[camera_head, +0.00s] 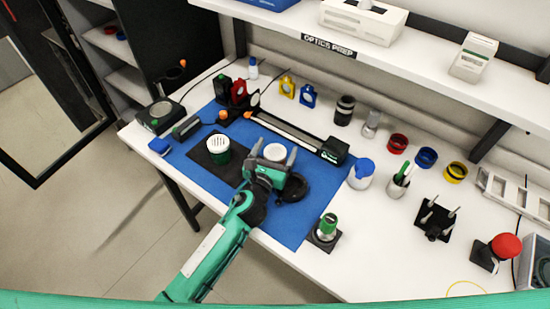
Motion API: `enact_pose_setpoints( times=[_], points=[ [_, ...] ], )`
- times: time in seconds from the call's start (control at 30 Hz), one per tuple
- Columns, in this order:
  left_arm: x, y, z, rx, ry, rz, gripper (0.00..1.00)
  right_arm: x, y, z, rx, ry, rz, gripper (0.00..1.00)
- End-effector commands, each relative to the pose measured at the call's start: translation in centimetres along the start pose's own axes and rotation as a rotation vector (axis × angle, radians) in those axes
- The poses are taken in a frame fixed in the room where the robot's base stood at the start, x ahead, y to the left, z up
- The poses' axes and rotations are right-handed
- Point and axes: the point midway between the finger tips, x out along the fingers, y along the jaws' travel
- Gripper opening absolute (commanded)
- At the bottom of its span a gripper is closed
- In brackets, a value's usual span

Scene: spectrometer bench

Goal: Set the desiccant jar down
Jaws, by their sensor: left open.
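A green jar with a white perforated lid (218,145), which looks like the desiccant jar, stands upright on a black square pad (203,160) on the blue mat. My left gripper (274,157) is open over the mat, to the right of this jar and apart from it. A round white piece (275,152) shows between its fingertips; I cannot tell whether they touch it, and its lower part is hidden. My right gripper is not in view.
A black disc (292,189) lies beside my gripper. A rail (290,131) runs behind it. A green-topped item (327,226) stands at the mat's front right. A white jar with a blue top (361,173) and several coloured rings stand right. The blue mat (318,195) has bare room.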

Motion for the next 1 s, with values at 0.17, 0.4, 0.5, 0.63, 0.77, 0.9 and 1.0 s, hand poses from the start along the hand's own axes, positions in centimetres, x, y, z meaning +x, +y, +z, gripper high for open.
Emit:
enact_pose_setpoints(
  times=[0.17, 0.4, 0.5, 0.63, 0.77, 0.9, 1.0],
  points=[
    [0.0, 0.0, 0.0, 0.000, 0.000, 0.000, 0.61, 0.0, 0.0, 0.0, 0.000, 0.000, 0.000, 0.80],
    [0.0, 0.0, 0.0, 0.000, -0.001, 0.000, 0.25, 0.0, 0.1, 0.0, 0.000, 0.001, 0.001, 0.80],
    [0.0, 0.0, 0.0, 0.000, -0.001, 0.000, 0.25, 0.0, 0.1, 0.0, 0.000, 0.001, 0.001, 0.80],
    [0.0, 0.0, 0.3, 0.001, -0.001, 0.000, 0.25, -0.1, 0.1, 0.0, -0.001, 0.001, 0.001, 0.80],
    [0.0, 0.0, 1.3, 0.002, -0.005, -0.001, 0.25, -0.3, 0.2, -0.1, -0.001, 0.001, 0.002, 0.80],
    [0.0, 0.1, 3.5, 0.004, -0.005, -0.002, 0.25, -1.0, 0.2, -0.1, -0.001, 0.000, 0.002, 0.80],
    [0.0, 0.1, 6.0, 0.004, -0.009, -0.002, 0.25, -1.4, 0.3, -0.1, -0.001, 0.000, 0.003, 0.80]
  ],
)
